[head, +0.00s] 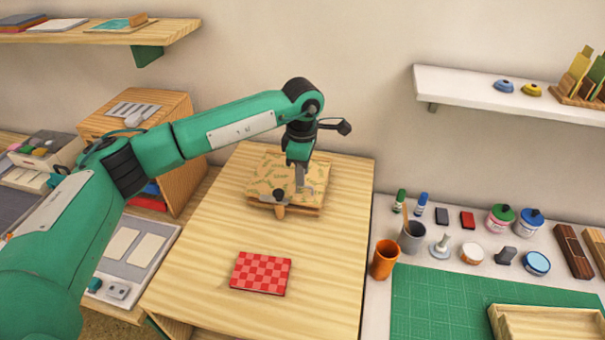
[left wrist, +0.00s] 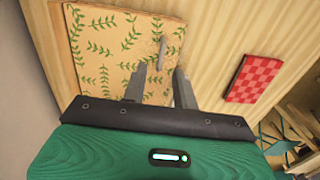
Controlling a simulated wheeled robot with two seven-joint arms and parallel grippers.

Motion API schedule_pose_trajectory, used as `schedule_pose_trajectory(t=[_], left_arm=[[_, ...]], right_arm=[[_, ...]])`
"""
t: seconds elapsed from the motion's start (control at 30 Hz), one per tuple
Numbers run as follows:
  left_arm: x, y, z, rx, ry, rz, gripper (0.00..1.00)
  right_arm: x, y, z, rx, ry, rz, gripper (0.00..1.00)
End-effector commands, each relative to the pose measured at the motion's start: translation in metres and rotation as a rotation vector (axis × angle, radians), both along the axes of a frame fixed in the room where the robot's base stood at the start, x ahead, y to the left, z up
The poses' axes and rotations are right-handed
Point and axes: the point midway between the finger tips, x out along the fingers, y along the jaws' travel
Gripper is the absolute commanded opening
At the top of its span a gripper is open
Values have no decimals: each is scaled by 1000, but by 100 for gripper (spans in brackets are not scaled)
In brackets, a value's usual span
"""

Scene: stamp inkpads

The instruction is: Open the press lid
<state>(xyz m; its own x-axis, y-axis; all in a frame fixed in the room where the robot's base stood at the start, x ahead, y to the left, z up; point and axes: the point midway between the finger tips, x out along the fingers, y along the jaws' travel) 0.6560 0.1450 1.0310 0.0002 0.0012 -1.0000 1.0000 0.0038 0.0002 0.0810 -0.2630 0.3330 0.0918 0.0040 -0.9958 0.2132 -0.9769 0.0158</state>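The press (head: 262,180) sits on the wooden table at the back, with a cream lid covered in green leaf print. My left gripper (head: 301,186) is over the right part of the lid, pointing down. In the left wrist view the lid (left wrist: 110,45) shows with a small grey piece (left wrist: 162,53) near its edge. My left gripper (left wrist: 159,75) has its fingers apart there, with nothing between them. Whether they touch the lid is unclear. My right gripper is not in view.
A red checkered pad (head: 261,272) lies in front of the press on the table (head: 195,265). A wooden cabinet (head: 180,150) stands at left. An orange cup (head: 385,260), paint jars and a green mat (head: 440,300) are on the right bench.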

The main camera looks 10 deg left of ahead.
Motion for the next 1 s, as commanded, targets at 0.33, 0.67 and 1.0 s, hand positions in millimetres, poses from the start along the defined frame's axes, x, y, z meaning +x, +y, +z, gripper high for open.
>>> schedule_pose_trajectory(t=[0.33, 0.67, 1.0], left_arm=[[0, 0, -26, -1, 0, 0, 29], [0, 0, -26, -1, 0, 0, 5], [2, -1, -25, -1, -1, 0, 0]], right_arm=[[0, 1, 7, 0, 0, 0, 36], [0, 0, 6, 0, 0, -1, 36], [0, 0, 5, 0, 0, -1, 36]])
